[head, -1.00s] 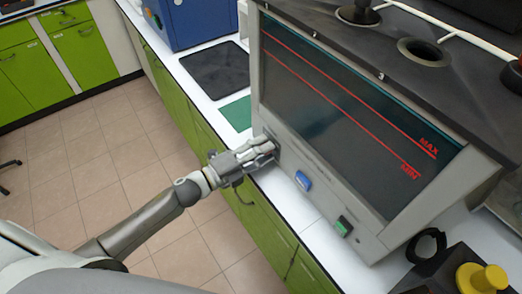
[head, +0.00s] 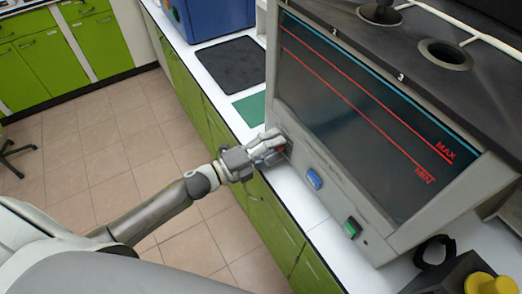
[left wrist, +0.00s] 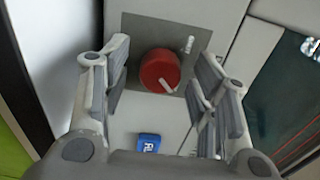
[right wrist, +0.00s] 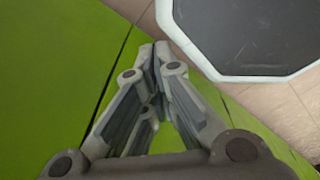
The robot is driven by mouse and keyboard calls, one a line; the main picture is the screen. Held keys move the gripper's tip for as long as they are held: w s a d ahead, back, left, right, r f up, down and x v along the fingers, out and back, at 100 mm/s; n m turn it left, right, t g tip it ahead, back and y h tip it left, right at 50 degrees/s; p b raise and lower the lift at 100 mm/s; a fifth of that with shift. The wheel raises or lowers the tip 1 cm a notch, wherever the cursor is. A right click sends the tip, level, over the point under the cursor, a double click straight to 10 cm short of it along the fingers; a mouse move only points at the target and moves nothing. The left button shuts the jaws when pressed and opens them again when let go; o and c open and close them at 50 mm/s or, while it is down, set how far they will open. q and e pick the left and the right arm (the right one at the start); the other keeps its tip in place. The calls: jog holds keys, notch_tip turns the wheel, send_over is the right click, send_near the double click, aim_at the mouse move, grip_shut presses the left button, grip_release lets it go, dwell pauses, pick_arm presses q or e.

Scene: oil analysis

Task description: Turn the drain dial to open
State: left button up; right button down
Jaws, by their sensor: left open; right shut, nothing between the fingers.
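The red round drain dial (left wrist: 160,71) sits on a grey square plate (left wrist: 140,28) on the machine's front, in the left wrist view. A white pointer line on the dial slants toward its lower right edge, and a white mark is on the plate at the upper right. My left gripper (left wrist: 162,85) is open, with one finger on each side of the dial; I cannot tell whether either touches it. In the head view my left gripper (head: 270,147) is at the machine's lower left corner and mostly hides the dial. My right gripper (right wrist: 158,62) is shut and empty beside green cabinets.
A blue switch (head: 314,179) and a green switch (head: 352,228) are on the machine's front panel. The dark window (head: 370,110) has red MAX and MIN lines. A green mat (head: 250,109) and a dark mat (head: 225,63) lie on the white counter. Tiled floor (head: 90,150) is open at left.

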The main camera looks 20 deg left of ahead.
pick_arm(q)
jog(key=v, duration=1.2)
jog(key=shift+w, duration=0.1)
jog(key=a+f+n+y, duration=0.3)
jog(key=f+n, duration=0.1)
jog(key=f, duration=0.2)
jog(key=a+f+n+y, duration=0.2)
jog(key=a+f+n, duration=0.1)
jog(key=f, duration=0.4)
jog(key=s+a+f+n+g+y, duration=0.25)
jog(key=s+f+n, duration=0.25)
jog(key=f, duration=0.6)
jog(key=s+a+f+n+g+y, duration=0.1)
jog(key=s+f+n+g+y, duration=0.3)
jog(key=f, duration=0.7)
jog(key=s+d+f+n+g, duration=0.3)
jog(key=s+f, duration=0.4)
jog(key=s, duration=0.5)
jog(key=s+d+f+n+g, duration=0.3)
jog(key=s+f, duration=0.4)
jog(key=s, duration=0.6)
jog(key=shift+s+d+f+n+g, duration=0.15)
jog(key=shift+d+f+n+g, duration=0.2)
jog(key=shift+d+n, duration=0.55)
